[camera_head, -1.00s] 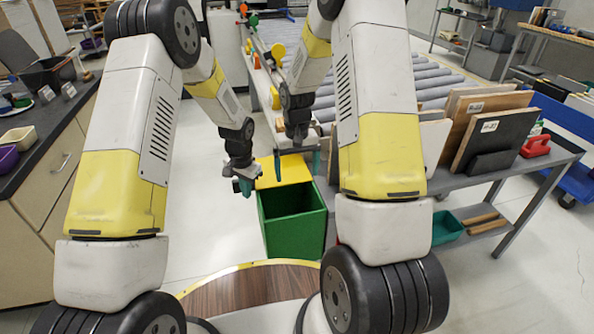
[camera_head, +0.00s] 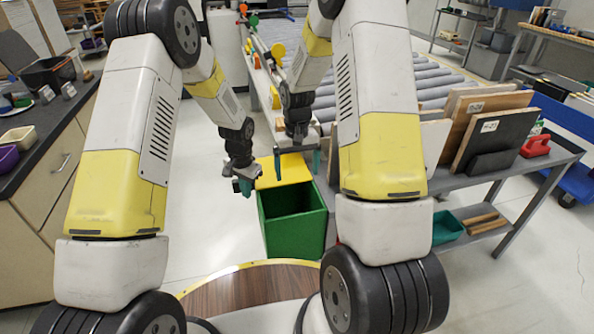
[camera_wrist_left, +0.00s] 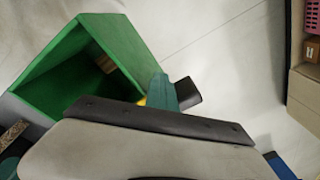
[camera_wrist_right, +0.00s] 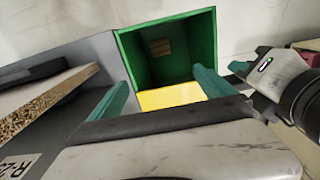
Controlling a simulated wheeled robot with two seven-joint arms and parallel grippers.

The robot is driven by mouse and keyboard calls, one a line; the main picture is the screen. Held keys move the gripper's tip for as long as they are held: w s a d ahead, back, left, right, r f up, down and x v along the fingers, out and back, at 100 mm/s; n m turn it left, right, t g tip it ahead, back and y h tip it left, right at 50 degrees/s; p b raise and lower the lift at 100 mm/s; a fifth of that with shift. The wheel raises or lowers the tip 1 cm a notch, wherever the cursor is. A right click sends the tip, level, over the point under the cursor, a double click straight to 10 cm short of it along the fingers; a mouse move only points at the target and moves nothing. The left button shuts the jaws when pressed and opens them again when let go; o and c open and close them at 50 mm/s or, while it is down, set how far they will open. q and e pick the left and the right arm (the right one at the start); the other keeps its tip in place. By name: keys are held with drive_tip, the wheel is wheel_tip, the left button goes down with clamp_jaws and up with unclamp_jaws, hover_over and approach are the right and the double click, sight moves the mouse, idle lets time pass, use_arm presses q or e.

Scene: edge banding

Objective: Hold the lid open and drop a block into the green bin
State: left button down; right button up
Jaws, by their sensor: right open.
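The green bin (camera_head: 294,220) stands on the floor in front of me, its yellow lid (camera_head: 284,172) swung open on the far side. A small brown block (camera_wrist_right: 160,46) shows inside the bin in the right wrist view, and also in the left wrist view (camera_wrist_left: 104,63). My left gripper (camera_head: 244,188) is beside the lid's left edge; its teal fingers (camera_wrist_left: 165,92) are together, with nothing seen between them. I cannot tell if they touch the lid. My right gripper (camera_head: 297,164) is open and empty above the lid, its fingers wide apart in the right wrist view (camera_wrist_right: 160,90).
A grey bench (camera_head: 527,172) with upright boards (camera_head: 490,137) is close to the right of the bin. A roller conveyor (camera_head: 430,82) lies behind. A counter (camera_head: 60,135) stands at the left. The floor left of the bin is clear.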

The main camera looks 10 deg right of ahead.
use_arm(q)
drive_tip(key=shift+w, duration=0.1)
use_arm(e)
wheel_tip(320, 180, up, 12)
drive_tip(key=shift+f, duration=0.15)
idle(0.6)
use_arm(q)
drive_tip(key=shift+s, duration=9.65)
wheel_tip(320, 180, up, 10)
drive_tip(key=shift+d, duration=0.3)
drive_tip(key=shift+r, duration=0.1)
